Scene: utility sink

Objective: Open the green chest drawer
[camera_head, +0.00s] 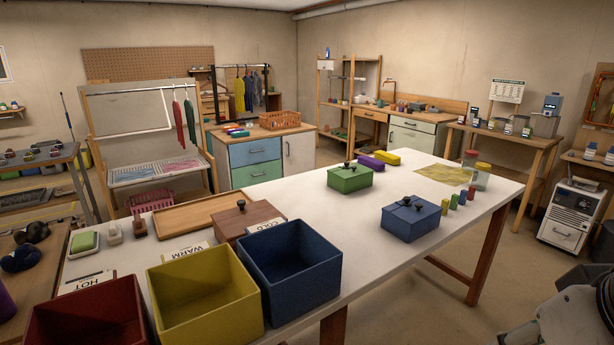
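The chest (262,133) stands beyond the white table, left of the picture's middle, with a wooden top. Its left side has a blue drawer (255,151) above a pale green drawer (257,173). Both fronts sit flush and look shut, each with a dark handle. A white door (299,156) fills the right part of the chest front. Part of my arm shows at the lower right corner, far from the chest and across the table from it. My gripper's fingers are not in view.
The long white table (385,225) stands between me and the chest. On it are red, yellow (205,290) and blue (290,270) bins, a green box (350,178) and a blue box (410,217). A drying rack (150,140) stands left of the chest. Open floor shows right of the table.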

